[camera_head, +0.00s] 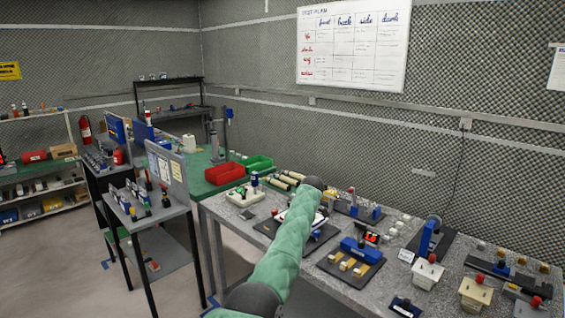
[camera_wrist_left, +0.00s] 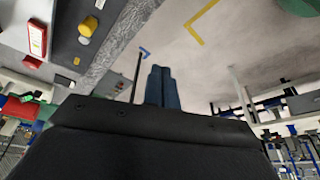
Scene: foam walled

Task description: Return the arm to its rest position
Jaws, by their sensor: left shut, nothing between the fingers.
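One of my arms, in a green sleeve (camera_head: 285,250), reaches from the bottom of the head view up over the grey speckled workbench (camera_head: 345,285). It ends in a dark rounded joint (camera_head: 312,183), and no gripper fingers show there. In the left wrist view my left gripper (camera_wrist_left: 162,72) points away from the camera with its two dark blue fingers together, holding nothing. The floor (camera_wrist_left: 195,55) lies beyond the fingers, and the bench edge (camera_wrist_left: 115,60) runs past on their left. My right gripper is in neither view.
Test fixtures crowd the bench, among them a blue clamp fixture (camera_head: 352,262) and a white box with a red knob (camera_head: 428,270). A black-legged stand (camera_head: 150,215) is at left. Open floor (camera_head: 60,270) lies at lower left.

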